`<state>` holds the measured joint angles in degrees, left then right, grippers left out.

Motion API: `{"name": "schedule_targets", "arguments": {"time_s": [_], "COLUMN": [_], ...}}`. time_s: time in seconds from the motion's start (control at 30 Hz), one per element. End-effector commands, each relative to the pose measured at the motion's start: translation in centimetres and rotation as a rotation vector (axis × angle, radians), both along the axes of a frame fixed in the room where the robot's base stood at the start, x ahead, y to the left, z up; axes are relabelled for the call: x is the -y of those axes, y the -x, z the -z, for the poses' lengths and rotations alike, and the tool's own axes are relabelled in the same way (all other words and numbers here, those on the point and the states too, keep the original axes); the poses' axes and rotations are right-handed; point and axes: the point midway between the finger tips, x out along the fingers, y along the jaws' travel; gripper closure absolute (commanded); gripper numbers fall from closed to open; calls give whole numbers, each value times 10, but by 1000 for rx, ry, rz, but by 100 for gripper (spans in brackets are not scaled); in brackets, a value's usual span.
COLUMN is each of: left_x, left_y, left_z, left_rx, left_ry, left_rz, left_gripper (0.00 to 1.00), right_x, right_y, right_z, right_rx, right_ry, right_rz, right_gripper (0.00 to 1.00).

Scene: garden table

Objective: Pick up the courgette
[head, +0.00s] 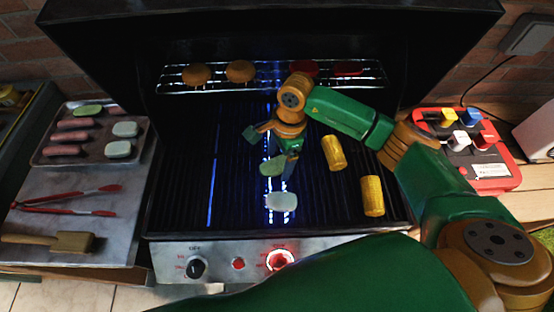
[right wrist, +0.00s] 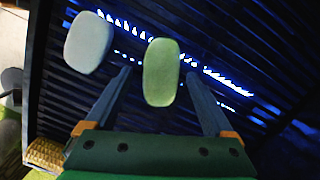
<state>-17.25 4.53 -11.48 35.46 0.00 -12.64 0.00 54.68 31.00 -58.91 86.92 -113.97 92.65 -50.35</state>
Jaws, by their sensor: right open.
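The courgette (head: 273,166) is a flat, rounded green slice lying on the dark grill grate. My right gripper (head: 271,150) is over the grate at the far side of the slice, fingers pointing down. In the right wrist view the courgette (right wrist: 161,72) shows between the two spread fingers of the right gripper (right wrist: 158,76), and I see no contact. The jaws are open and empty. A second green slice (head: 88,110) lies on the metal tray at the left. My left gripper is not in view.
A pale slice (head: 282,201) lies just nearer than the courgette, and two corn pieces (head: 334,153) lie to the right. Patties (head: 240,71) sit on the raised rack (head: 210,87). Red tongs (head: 70,198) lie left; a red caddy (head: 490,170) stands right. The grate's left part is clear.

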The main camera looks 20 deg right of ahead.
Motion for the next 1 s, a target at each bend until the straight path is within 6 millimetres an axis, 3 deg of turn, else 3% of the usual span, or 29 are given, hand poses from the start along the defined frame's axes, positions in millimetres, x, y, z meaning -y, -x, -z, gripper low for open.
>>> {"name": "schedule_targets", "arguments": {"time_s": [0.17,0.4,0.5,0.83,0.93,1.0], "left_x": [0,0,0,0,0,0], "left_y": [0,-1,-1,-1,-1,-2], "left_z": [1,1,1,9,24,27], "left_rx": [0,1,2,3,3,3], "left_ry": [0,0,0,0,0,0], "left_rz": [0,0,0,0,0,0], "left_gripper": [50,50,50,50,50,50], "right_x": [0,0,0,-1,0,-11], "right_y": [0,0,0,-1,-2,5], "right_z": [1,1,0,-6,-21,-40], "right_rx": [1,1,1,4,10,9], "right_ry": [-1,-1,-2,-2,-2,-5], "right_rz": [0,0,0,-1,0,-8], "right_gripper": [15,80,100,100,100,100]}}
